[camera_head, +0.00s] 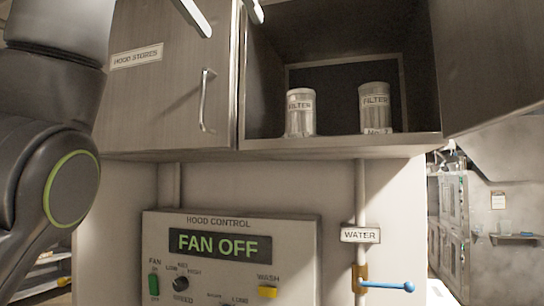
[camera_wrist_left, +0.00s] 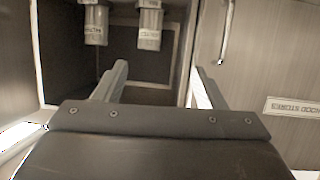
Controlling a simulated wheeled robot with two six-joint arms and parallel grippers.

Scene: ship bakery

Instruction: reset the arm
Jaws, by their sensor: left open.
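My left gripper (camera_head: 226,14) shows at the top edge of the head view, its two fingers apart with nothing between them. It is in front of the upper part of the hood stores cabinet. The left wrist view, which is upside down, shows both fingers of this gripper (camera_wrist_left: 157,70) spread and empty, pointing at the open compartment. My left arm fills the left side of the head view. My right gripper is in neither view.
Two filter canisters (camera_head: 300,113) (camera_head: 375,108) stand in the open cabinet compartment (camera_head: 340,145). The left door (camera_head: 165,95) is shut; the right door (camera_head: 490,65) is open. Below are a hood control panel (camera_head: 232,270) reading FAN OFF and a blue-handled water valve (camera_head: 388,286).

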